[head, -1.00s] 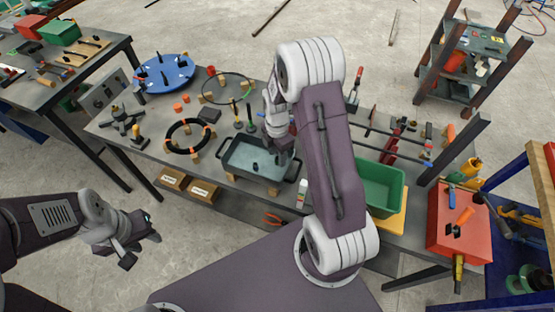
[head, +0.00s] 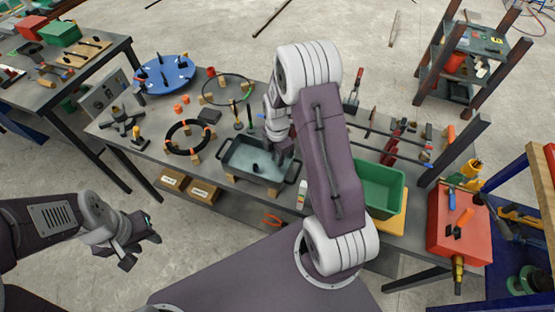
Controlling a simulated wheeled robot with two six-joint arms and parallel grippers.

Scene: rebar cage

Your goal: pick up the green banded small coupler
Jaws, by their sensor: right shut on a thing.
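My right gripper (head: 279,158) is over the right part of the grey tray (head: 232,171) on the workbench. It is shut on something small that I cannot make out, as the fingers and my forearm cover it. A small dark upright piece (head: 255,168) stands in the tray, left of the gripper and apart from it. No green band can be made out on it at this size. My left gripper (head: 140,246) is open and empty, low at the left, away from the bench.
Behind the tray stand thin upright pieces (head: 250,118), one of them green. A black ring (head: 168,146) on blocks lies left of the tray, and a blue round plate (head: 167,74) further back. A green bin (head: 382,186) stands right of my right arm.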

